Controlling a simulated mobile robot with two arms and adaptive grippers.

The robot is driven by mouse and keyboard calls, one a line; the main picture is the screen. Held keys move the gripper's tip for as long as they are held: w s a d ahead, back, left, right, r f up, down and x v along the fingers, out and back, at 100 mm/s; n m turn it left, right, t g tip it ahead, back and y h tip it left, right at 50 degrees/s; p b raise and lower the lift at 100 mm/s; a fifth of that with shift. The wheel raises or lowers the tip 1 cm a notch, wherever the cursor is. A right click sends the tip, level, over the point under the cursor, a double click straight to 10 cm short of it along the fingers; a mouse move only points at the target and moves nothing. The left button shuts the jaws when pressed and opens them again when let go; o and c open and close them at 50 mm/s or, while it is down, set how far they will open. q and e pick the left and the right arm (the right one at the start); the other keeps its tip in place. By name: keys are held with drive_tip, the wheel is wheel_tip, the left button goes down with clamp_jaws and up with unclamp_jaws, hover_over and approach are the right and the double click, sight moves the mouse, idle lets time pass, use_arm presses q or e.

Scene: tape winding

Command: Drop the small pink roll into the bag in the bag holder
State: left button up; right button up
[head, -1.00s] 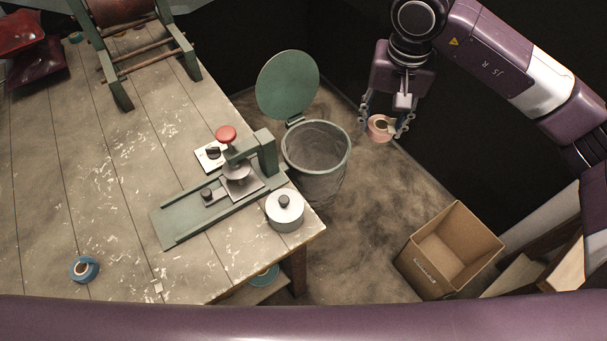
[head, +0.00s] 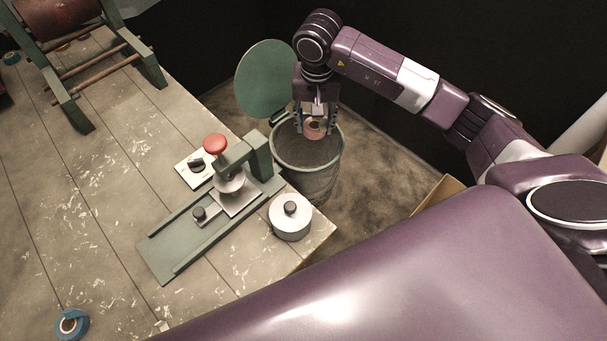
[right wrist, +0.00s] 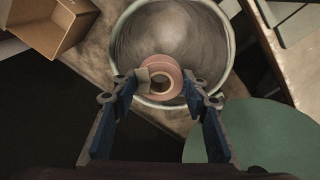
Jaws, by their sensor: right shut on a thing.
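The small pink roll (head: 315,128) is held in my right gripper (head: 317,130), whose fingers are shut on its two sides. In the head view it appears over the far part of the bag holder (head: 334,187), a round green-rimmed bin with a grey bag inside. In the right wrist view the roll (right wrist: 161,91) lies between the fingertips (right wrist: 160,92), in front of the near rim of the bag holder's opening (right wrist: 226,50). The round green lid (head: 268,78) stands open behind the holder. My left gripper is not in view.
The worn wooden table (head: 95,215) fills the left, with a green press (head: 215,205), a grey lidded pot (head: 290,220) and a blue roll (head: 71,325). A cardboard box (right wrist: 48,22) stands near the holder. My purple arm covers the lower right of the head view.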

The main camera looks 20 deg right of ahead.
wheel_tip(320, 180, down, 3)
drive_tip(key=shift+r+b, duration=0.15)
drive_tip(key=shift+b, duration=0.35)
drive_tip(key=o, duration=1.2)
